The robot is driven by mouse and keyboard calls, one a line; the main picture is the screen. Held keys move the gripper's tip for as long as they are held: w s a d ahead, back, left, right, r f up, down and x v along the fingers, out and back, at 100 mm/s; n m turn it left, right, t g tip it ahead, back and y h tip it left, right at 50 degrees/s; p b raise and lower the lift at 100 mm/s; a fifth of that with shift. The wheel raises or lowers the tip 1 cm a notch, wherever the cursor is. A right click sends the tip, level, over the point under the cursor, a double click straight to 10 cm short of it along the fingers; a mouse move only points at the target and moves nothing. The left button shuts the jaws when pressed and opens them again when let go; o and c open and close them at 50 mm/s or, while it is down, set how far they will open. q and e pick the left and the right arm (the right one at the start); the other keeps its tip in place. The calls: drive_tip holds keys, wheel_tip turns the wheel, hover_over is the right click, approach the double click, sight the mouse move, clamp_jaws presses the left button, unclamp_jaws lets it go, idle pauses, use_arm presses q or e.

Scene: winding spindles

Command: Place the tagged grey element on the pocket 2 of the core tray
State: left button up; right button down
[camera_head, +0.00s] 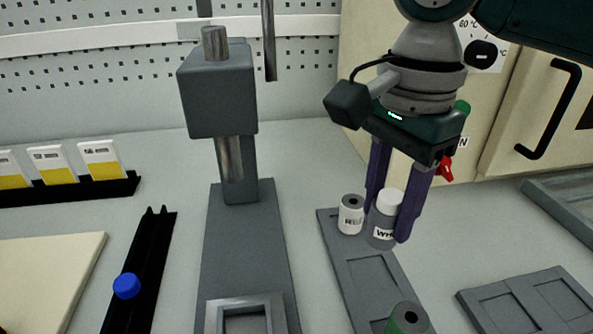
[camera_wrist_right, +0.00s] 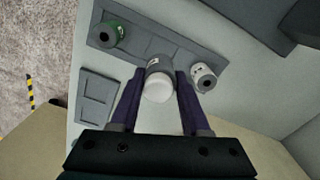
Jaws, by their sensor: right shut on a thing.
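The tagged grey element (camera_head: 382,232) is a grey cylinder with a white cap and a label that reads "WH". My right gripper (camera_head: 390,222) is shut on it, a purple finger on each side, and holds it roughly upright over the core tray (camera_head: 329,232). In the right wrist view the grey element (camera_wrist_right: 159,68) is between the fingers, over the middle of the tray (camera_wrist_right: 186,43). I cannot tell whether its base touches the tray. A pale labelled cylinder (camera_head: 351,214) stands at the tray's far end, a green one (camera_head: 408,319) at its near end. My left gripper is not in view.
A grey press (camera_head: 229,180) stands left of the tray. An empty shallow grey tray (camera_head: 533,297) lies at the right. A black rack (camera_head: 147,255) with a blue part (camera_head: 127,286) and a pale board (camera_head: 45,280) lie at the left. A beige cabinet (camera_head: 515,100) stands behind.

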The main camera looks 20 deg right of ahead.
wheel_tip(320, 180, down, 7)
drive_tip(key=shift+r+b, duration=0.1)
drive_tip(key=shift+b, duration=0.5)
drive_tip(key=shift+c, duration=1.9)
unclamp_jaws()
wheel_tip(320, 180, up, 12)
drive_tip(key=shift+r+p, duration=0.1)
drive_tip(key=shift+p, duration=1.05)
